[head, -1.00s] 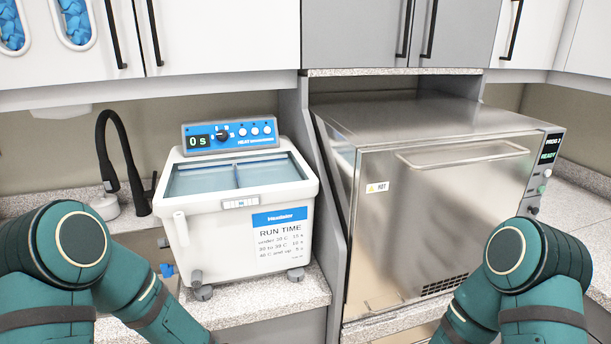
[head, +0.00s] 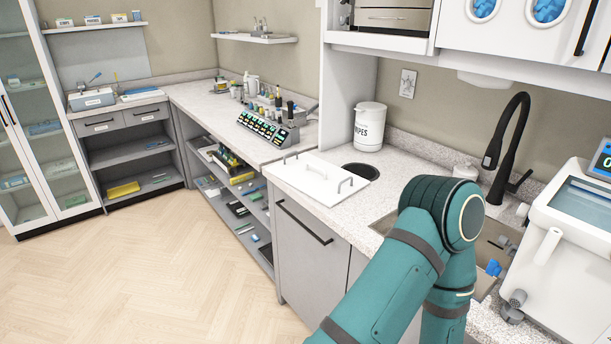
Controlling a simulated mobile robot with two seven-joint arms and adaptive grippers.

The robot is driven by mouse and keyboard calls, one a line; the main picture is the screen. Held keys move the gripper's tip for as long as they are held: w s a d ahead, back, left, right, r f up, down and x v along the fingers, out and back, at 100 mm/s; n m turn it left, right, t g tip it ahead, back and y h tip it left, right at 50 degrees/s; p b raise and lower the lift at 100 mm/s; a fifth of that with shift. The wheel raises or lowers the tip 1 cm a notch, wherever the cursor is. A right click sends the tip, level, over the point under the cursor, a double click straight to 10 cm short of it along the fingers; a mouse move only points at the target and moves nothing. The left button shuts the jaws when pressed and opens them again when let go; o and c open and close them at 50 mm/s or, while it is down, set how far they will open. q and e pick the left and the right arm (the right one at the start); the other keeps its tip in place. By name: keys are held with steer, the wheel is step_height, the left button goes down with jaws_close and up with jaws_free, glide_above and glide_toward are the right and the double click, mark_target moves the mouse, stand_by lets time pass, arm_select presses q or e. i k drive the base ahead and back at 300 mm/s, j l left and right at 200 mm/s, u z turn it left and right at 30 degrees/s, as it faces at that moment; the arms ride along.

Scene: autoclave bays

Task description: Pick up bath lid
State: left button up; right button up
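The bath lid appears to be the flat white panel (head: 316,181) with two handles, lying on the speckled counter left of the sink. The white bath (head: 563,262) stands at the right edge, partly cut off, and its top looks uncovered with liquid inside. A teal arm of mine comes up in front of the sink, to the right of the white panel and apart from it. Neither of my grippers shows in the head view.
A white wipes tub (head: 370,127) stands behind the panel, near a dark round opening (head: 361,171) in the counter. The black tap (head: 509,145) rises behind the sink (head: 490,240). A rack (head: 268,129) sits farther left. The wooden floor (head: 130,270) is clear.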

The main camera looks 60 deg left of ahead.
mark_target(328, 185)
steer(key=u, duration=2.05)
steer(key=i+j+z, duration=0.1)
steer(key=z, duration=0.85)
steer(key=i+j+z, duration=0.1)
steer(key=j+z, duration=0.6)
steer(key=j, duration=0.15)
steer(key=k+j+z, duration=0.1)
steer(key=j+z, duration=0.25)
steer(key=j, duration=1.2)
steer(key=k+j+z, duration=0.1)
steer(key=j, duration=0.55)
steer(key=k+j, duration=0.1)
steer(key=j, duration=0.5)
steer(key=k+j+z, duration=0.1)
steer(key=j, duration=0.5)
